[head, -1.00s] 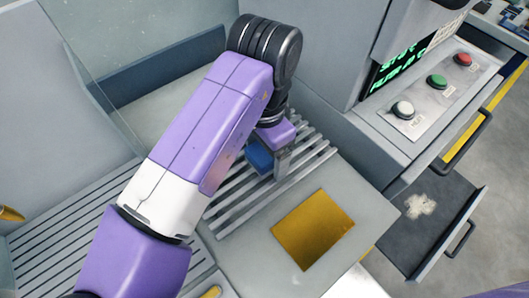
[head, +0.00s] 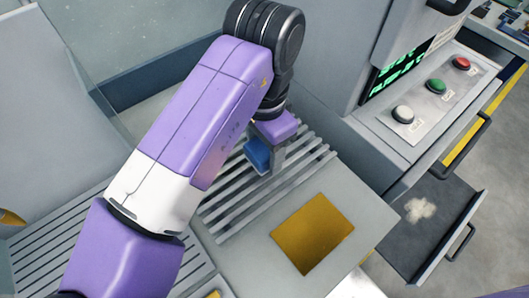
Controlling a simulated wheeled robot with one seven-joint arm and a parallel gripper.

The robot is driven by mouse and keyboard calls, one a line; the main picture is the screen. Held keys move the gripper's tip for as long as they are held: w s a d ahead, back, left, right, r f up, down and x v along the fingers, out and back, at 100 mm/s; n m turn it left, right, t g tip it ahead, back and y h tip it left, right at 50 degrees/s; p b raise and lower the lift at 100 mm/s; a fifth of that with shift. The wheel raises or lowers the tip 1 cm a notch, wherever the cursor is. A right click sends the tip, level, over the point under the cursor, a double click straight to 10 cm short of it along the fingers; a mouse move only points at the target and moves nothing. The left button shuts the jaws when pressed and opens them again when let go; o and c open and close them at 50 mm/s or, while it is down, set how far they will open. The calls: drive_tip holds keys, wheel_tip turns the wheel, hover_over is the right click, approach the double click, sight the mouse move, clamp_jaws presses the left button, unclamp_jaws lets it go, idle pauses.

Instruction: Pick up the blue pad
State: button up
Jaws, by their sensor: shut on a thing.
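The blue pad (head: 257,154) shows at my gripper (head: 268,163), over the slatted rack (head: 305,165) in the middle of the head view. My gripper is shut on the pad; one grey finger shows at the pad's right side. The arm hides part of the pad and the other finger. I cannot tell whether the pad still touches the slats.
A gold square plate (head: 312,234) is on the grey surface in front of the rack. A control panel (head: 425,95) with white, green and red buttons stands at right, above an open drawer (head: 420,225). More slats (head: 60,240) lie at left.

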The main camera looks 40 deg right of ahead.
sight(265, 147)
wheel_tip(265, 147, up, 17)
drive_tip(key=p, duration=0.1)
